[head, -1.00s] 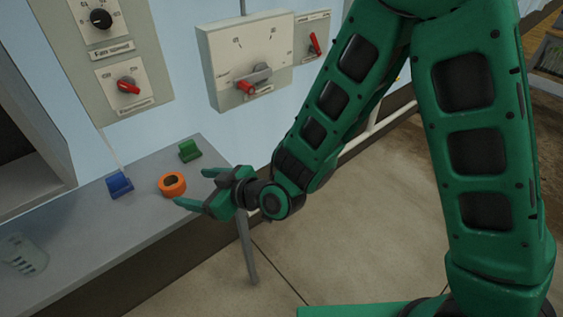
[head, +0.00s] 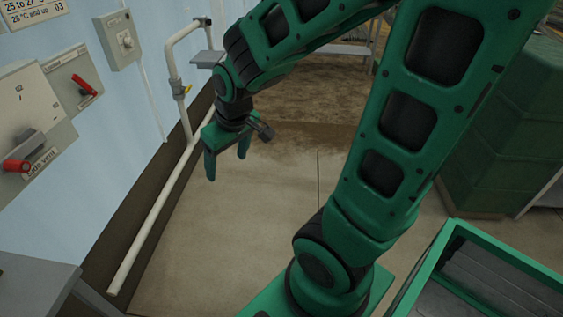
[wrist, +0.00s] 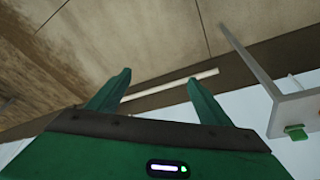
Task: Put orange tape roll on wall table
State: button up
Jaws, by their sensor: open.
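My gripper (head: 226,168) hangs over open floor in the head view, fingers pointing down, open with nothing between them. In the wrist view its two fingers (wrist: 158,76) stand apart and empty. The orange tape roll is in neither current view. A corner of a grey table (head: 35,285) against the wall shows at the lower left of the head view. In the wrist view a pale table (wrist: 295,107) is at the right edge, with a green block (wrist: 297,132) on it. I cannot tell which surface is the wall table.
A white pipe (head: 160,215) with a yellow valve (head: 187,90) runs along the wall. A small grey shelf (head: 207,58) is farther back. Switch boxes (head: 118,38) hang on the wall. A green-rimmed tray (head: 430,262) is at the lower right, green crates (head: 515,120) behind. The middle floor is clear.

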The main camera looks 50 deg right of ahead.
jog(key=s+d+r+m+g, duration=0.2)
jog(key=s+d, duration=0.3)
jog(key=s, duration=0.4)
jog(key=s+d+r+m+g, duration=0.1)
jog(key=s+d+m, duration=0.3)
jog(key=s, duration=0.5)
jog(key=shift+s+d+r+m+g, duration=0.15)
jog(key=shift+d+r+m+g, duration=0.25)
jog(key=shift+r+m, duration=0.25)
